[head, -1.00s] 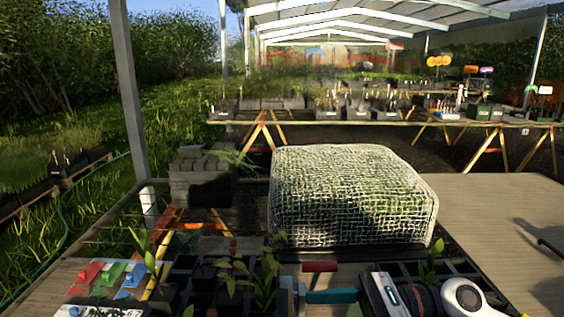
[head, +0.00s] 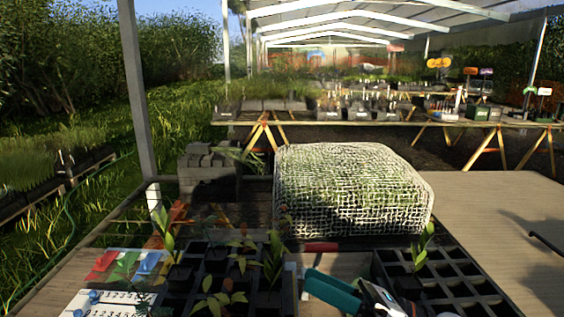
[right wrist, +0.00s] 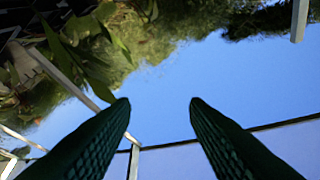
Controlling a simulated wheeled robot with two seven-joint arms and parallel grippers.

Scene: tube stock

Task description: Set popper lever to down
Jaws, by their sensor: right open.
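A short red bar (head: 322,246) shows just in front of the mesh-covered block in the head view; it may be the popper lever's grip. I cannot tell whether the lever is up or down. My right gripper (head: 335,290) is low in the middle of the head view, nearer to me than the red bar and apart from it in the picture. In the right wrist view its two dark green fingers (right wrist: 160,104) stand wide apart with only sky and posts between them. My left gripper is not in view.
A mesh-covered green block (head: 352,192) stands behind the bar. Black cell trays with seedlings lie on the left (head: 205,262) and right (head: 465,290). Coloured tags (head: 127,264) and a numbered card (head: 112,303) lie at left. The tabletop at right (head: 490,205) is mostly bare.

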